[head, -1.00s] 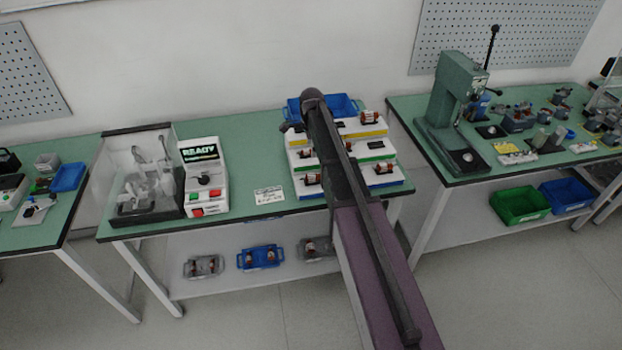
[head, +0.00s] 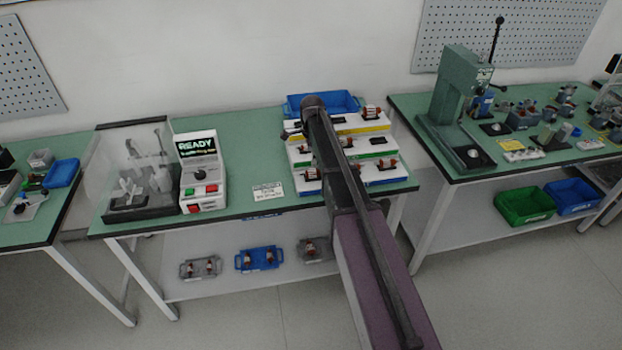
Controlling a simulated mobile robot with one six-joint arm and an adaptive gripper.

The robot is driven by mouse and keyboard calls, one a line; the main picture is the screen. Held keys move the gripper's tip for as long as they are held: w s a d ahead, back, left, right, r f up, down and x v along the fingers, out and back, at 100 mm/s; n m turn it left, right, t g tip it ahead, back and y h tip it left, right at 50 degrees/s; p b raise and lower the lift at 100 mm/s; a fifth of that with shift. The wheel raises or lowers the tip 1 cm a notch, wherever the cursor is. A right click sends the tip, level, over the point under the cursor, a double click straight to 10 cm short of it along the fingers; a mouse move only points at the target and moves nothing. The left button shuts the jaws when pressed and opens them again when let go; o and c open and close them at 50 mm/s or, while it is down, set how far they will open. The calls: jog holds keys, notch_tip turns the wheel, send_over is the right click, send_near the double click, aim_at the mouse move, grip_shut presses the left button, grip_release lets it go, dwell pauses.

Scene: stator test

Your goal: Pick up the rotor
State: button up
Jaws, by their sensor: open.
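Several rotors with copper-red middles lie on a white stepped rack (head: 292,157) with yellow, green and blue stripes, on the middle green bench. One rotor (head: 371,111) is on the top step at the right. Another rotor (head: 388,163) is on a lower step at the right, and one more (head: 309,174) is at the lower left. Which one is meant, I cannot tell. My arm stretches over the rack and covers its middle. My gripper cannot be made out; the far end of the arm hides it. No rotor is seen held.
A blue bin (head: 345,101) stands behind the rack. A tester reading READY (head: 203,172) and a clear-covered fixture (head: 142,207) stand to the left. A green press (head: 451,110) is on the right bench. Small trays, one of them blue (head: 259,258), sit on the lower shelf.

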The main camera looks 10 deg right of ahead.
aim_at(311, 170)
jog(key=shift+f+b, duration=1.1)
jog(key=shift+f, duration=0.35)
jog(key=shift+a+f+b, duration=0.1)
jog(key=shift+f+b, duration=2.5)
jog(key=shift+c, duration=0.2)
grip_shut()
